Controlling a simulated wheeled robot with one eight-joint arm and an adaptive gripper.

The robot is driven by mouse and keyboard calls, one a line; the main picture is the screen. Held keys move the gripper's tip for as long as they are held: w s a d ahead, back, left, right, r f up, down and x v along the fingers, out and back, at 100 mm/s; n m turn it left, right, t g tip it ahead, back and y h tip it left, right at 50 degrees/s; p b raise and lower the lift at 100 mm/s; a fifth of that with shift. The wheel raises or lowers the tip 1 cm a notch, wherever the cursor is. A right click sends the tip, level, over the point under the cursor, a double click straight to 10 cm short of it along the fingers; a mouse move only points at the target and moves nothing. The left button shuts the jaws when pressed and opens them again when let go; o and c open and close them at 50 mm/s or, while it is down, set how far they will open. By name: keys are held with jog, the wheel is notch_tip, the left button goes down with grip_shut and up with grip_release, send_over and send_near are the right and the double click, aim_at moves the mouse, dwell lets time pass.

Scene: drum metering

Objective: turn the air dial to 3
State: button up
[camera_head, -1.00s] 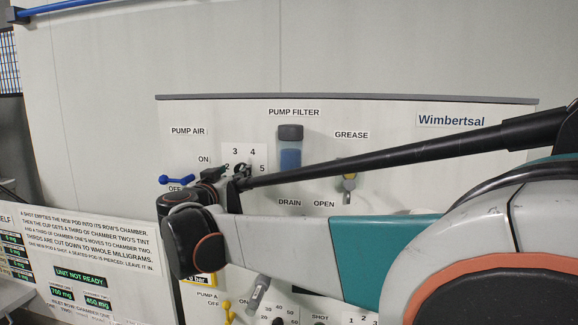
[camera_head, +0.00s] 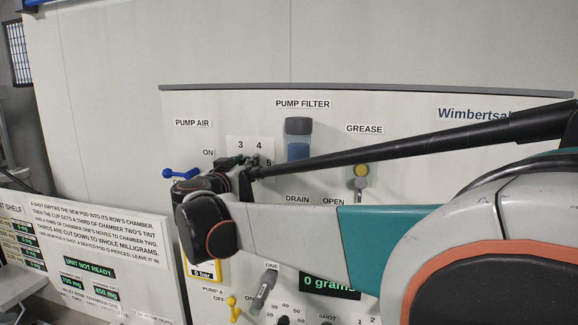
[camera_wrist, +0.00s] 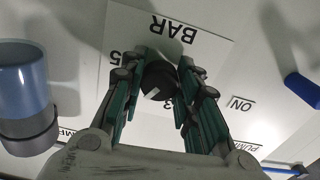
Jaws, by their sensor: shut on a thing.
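The air dial is a black knob (camera_wrist: 158,80) on a white number plate (camera_wrist: 205,62) marked BAR, which appears upside down in the wrist view. My gripper (camera_wrist: 160,78) has its green-lined fingers on both sides of the knob and is shut on it. A pale mark shows on the knob's face, but I cannot tell exactly which number it points to. My gripper (camera_head: 247,168) and wrist hide the knob and the lower part of the plate there.
The blue PUMP AIR lever (camera_head: 181,173) is just left of the dial. The pump filter (camera_head: 298,140) is to the right, with the grease fitting (camera_head: 361,178) beyond it. A yellow-framed gauge reading 0 bar (camera_head: 203,270) sits below my wrist. My arm covers much of the panel.

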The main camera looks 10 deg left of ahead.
jog(key=shift+f+n, duration=0.1)
jog(key=shift+n, duration=0.2)
jog(key=shift+f+n+b, duration=0.1)
jog(key=shift+n+b, duration=0.75)
jog(key=shift+n, duration=0.05)
jog(key=n+b, duration=0.1)
jog(key=n, duration=0.2)
jog(key=shift+b, duration=0.4)
jog(key=n+b, duration=0.2)
jog(key=n, duration=0.4)
jog(key=shift+n, duration=0.3)
